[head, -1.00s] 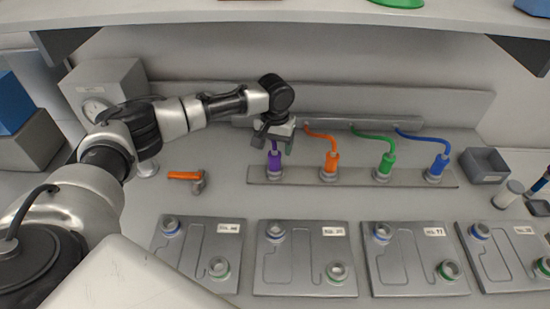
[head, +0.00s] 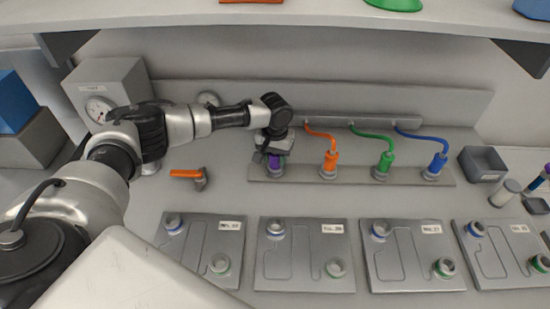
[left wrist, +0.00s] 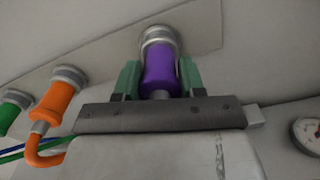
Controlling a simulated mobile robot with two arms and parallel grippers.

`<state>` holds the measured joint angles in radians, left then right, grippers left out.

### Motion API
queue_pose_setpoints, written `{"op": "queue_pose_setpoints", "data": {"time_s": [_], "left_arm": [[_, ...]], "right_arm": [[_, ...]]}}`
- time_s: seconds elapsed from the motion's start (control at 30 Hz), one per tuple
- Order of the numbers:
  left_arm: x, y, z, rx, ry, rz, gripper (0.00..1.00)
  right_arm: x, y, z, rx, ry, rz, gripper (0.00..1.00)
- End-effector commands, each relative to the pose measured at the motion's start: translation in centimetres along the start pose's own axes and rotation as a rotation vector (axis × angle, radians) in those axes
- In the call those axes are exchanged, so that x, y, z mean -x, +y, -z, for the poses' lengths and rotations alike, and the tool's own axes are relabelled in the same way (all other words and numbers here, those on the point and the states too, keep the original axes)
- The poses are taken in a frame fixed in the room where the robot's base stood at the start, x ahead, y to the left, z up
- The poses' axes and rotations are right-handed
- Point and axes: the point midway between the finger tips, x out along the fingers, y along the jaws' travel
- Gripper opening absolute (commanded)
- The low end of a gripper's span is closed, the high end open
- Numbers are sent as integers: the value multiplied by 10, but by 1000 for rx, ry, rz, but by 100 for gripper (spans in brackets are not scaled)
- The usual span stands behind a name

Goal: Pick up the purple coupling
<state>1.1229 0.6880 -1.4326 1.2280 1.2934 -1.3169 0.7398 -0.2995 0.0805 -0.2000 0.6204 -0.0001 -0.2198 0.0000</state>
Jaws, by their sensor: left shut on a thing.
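The purple coupling (head: 276,162) stands upright at the left end of the grey rail, mostly hidden by my left gripper in the head view. In the left wrist view the purple coupling (left wrist: 160,68) sits between the two green-grey fingers, its end at a metal ring socket (left wrist: 158,36) on the rail. My left gripper (head: 275,158) is shut on it; the left wrist view shows the fingers (left wrist: 160,78) on both sides of it. My right gripper is not in view.
Orange (head: 329,160), green (head: 385,160) and blue (head: 438,161) couplings with hoses stand along the rail (head: 405,176) to the right. An orange-handled valve (head: 188,175) is at the left. Several grey battery plates (head: 305,278) lie in front. A grey bin (head: 483,164) is at the right.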

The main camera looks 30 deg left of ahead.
Motion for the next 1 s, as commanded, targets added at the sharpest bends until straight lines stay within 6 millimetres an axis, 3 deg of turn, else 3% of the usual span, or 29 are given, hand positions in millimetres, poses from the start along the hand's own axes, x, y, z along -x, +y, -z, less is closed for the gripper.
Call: {"op": "queue_pose_setpoints", "data": {"time_s": [0.37,0.6,1.0], "left_arm": [[8,0,1,0,3,-3,11],[42,0,1,0,6,-4,11],[86,81,-4,-4,3,-4,11]], "right_arm": [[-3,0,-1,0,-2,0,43],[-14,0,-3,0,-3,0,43],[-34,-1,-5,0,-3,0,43]]}}
